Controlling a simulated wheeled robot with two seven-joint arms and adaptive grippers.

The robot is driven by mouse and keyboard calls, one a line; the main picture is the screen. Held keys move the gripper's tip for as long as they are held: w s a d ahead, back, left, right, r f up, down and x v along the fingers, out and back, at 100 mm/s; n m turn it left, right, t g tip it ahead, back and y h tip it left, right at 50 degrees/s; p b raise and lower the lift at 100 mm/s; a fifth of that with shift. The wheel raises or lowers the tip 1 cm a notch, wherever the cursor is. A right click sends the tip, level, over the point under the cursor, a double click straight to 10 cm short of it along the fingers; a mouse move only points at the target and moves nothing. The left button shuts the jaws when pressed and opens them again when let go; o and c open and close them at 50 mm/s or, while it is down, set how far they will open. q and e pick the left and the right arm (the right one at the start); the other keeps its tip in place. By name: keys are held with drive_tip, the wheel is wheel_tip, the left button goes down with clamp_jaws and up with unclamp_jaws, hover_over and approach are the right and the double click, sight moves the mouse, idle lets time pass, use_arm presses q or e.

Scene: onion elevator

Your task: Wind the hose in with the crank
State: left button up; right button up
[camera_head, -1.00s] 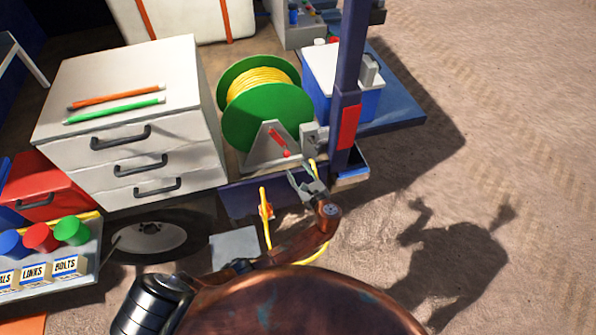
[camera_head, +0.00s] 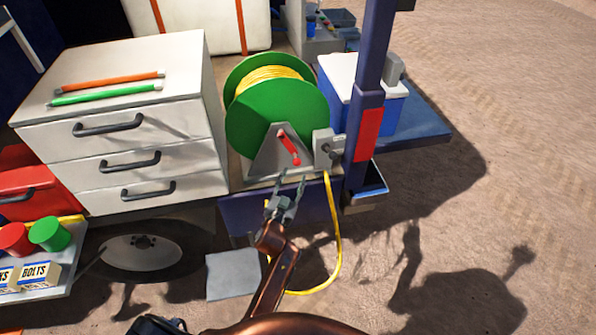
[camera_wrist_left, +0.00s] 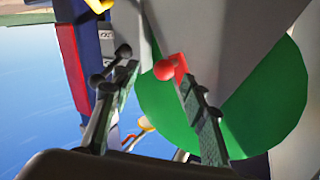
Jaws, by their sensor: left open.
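The green hose reel (camera_head: 262,118) stands on the vehicle's deck with yellow hose (camera_head: 268,76) wound on it. Its red crank (camera_head: 288,149) is on the front of a grey triangular bracket, slanting down to the right. A loose run of hose (camera_head: 337,235) hangs from the grey guide (camera_head: 323,149) and loops towards my arm. My left gripper (camera_head: 291,180) is open and empty, just below the crank. In the left wrist view, the round red crank knob (camera_wrist_left: 164,70) shows between the open fingers (camera_wrist_left: 152,66), nearer the right one; contact is unclear. My right gripper is out of view.
A white drawer cabinet (camera_head: 120,125) stands left of the reel. A blue post (camera_head: 374,70) with a red patch rises on the right, beside a blue-and-white box (camera_head: 375,105). A grey slab (camera_head: 233,275) lies on the ground below. Open ground is at right.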

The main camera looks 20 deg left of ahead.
sight(297, 163)
use_arm(q)
drive_tip(key=shift+w+a+r+n, duration=0.1)
drive_tip(key=shift+a+r+n, duration=0.3)
drive_tip(key=w, duration=0.4)
drive_tip(key=w+a, duration=0.1)
drive_tip(key=w, duration=0.2)
drive_tip(key=shift+w, duration=0.1)
drive_tip(key=shift+c, duration=0.7)
drive_tip(key=shift+d+f, duration=0.1)
clamp_jaws()
